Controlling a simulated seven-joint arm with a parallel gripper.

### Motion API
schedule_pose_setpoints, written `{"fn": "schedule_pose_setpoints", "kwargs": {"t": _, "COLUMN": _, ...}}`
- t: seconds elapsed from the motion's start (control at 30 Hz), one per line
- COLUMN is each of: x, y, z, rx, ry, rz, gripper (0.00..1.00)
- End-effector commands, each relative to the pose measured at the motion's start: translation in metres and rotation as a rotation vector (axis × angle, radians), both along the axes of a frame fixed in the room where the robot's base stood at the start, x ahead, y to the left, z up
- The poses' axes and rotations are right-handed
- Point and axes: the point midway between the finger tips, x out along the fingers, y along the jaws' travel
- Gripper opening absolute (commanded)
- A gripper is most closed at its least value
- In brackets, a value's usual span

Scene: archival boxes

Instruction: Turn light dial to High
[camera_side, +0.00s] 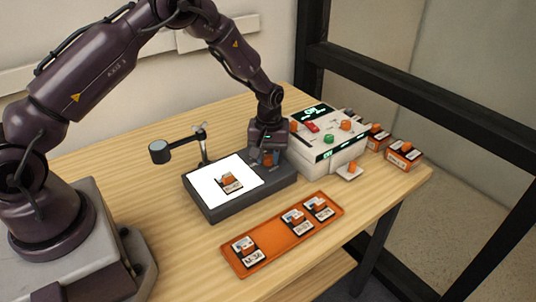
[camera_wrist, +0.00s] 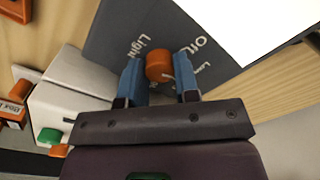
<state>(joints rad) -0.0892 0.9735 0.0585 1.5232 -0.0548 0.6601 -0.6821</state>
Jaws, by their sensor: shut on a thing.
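The light dial (camera_wrist: 159,66) is an orange knob on the dark grey top of the light box (camera_side: 222,207). In the wrist view the printed words "Light", "Off" and one partly hidden label lie around it. My gripper (camera_wrist: 160,80) has its two blue fingers on either side of the dial, shut on it. In the side view my gripper (camera_side: 267,148) points down at the right end of the light box, and only a little orange of the dial shows there. The dial's pointer direction is hard to tell. The light box's panel (camera_side: 210,170) glows bright white.
A labelled piece with an orange grip (camera_side: 230,181) lies on the panel. An orange tray (camera_side: 275,243) with several similar pieces is in front. A white machine (camera_side: 343,150) with coloured knobs stands close right of my gripper. A magnifier (camera_side: 160,151) stands behind the light box.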

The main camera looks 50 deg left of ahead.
Motion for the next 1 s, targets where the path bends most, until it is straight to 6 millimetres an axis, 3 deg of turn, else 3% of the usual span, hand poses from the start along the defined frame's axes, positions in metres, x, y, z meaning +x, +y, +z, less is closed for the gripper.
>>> {"fn": "schedule_pose_setpoints", "kwargs": {"t": 1.0, "x": 0.0007, "y": -0.0008, "z": 0.0016, "rx": 0.001, "ry": -0.001, "rz": -0.967, "gripper": 0.06}}
